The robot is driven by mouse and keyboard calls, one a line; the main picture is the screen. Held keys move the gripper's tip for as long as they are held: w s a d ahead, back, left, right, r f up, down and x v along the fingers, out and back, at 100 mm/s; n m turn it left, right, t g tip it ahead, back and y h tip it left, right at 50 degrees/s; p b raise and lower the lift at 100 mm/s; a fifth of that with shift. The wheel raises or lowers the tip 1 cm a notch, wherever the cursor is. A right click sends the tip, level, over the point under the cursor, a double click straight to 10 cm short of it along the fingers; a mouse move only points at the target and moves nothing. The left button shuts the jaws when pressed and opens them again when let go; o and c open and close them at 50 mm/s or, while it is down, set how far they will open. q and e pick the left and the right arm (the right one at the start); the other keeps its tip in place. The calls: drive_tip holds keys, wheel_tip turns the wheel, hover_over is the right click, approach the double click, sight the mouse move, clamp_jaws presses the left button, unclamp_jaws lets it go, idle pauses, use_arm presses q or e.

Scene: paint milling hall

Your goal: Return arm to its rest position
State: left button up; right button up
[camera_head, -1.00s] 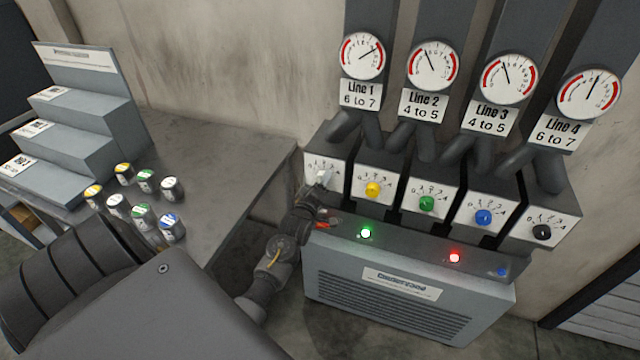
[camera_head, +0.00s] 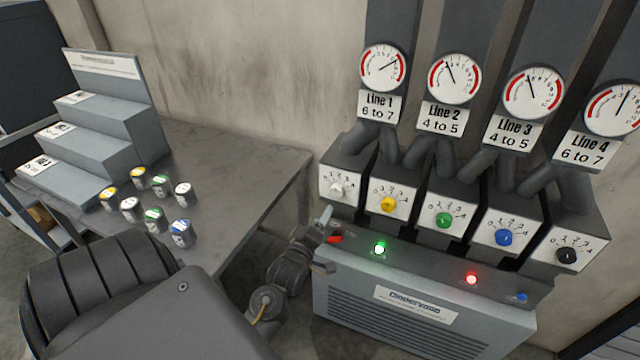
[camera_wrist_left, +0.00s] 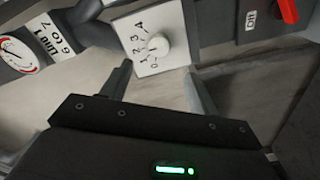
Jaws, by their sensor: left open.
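My left arm comes in from the lower left of the head view, and its gripper (camera_head: 324,217) is below the white knob (camera_head: 338,188) of Line 1, apart from it. In the left wrist view the two fingers (camera_wrist_left: 158,78) stand apart with nothing between them. The white knob (camera_wrist_left: 158,43) on its 0 to 4 dial plate (camera_wrist_left: 146,36) shows just beyond the fingertips. The right gripper is not in view.
The grey control cabinet (camera_head: 395,315), with a lit green lamp (camera_head: 379,249) and red lamp (camera_head: 471,279), stands close to my gripper. A red switch (camera_wrist_left: 287,10) is near. Several paint cans (camera_head: 154,216) stand on the table (camera_head: 240,175) at left.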

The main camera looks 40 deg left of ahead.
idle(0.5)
use_arm(q)
drive_tip(key=s+d+f+m+g+h, duration=0.1)
drive_tip(key=s+d+f+m+g, duration=0.2)
drive_tip(key=f, duration=0.7)
drive_tip(key=s+d+f+m+g+h, duration=0.2)
drive_tip(key=d+f+m, duration=0.25)
drive_tip(key=f, duration=0.65)
drive_tip(key=s+d+f+m+g+h, duration=0.1)
drive_tip(key=s+d+f+m+g, duration=0.2)
drive_tip(key=f, duration=0.7)
drive_tip(key=s+d+f+m+g+h, duration=0.1)
drive_tip(key=s+d+f+m+g, duration=0.15)
drive_tip(key=s+f, duration=0.5)
drive_tip(key=s+d+f+m+g+h, duration=0.1)
drive_tip(key=s+f+m, duration=0.2)
drive_tip(key=s+f, duration=0.4)
drive_tip(key=s+f+m+g, duration=0.1)
drive_tip(key=s+f+g, duration=0.1)
drive_tip(key=s, duration=0.8)
drive_tip(key=s+f+m+g, duration=0.1)
drive_tip(key=s+f+g, duration=0.1)
drive_tip(key=s, duration=0.8)
drive_tip(key=shift+s+d+f, duration=0.2)
drive_tip(key=shift+s+f, duration=0.1)
drive_tip(key=shift+f, duration=0.2)
drive_tip(key=shift+w+g, duration=0.1)
drive_tip(key=shift+g, duration=0.15)
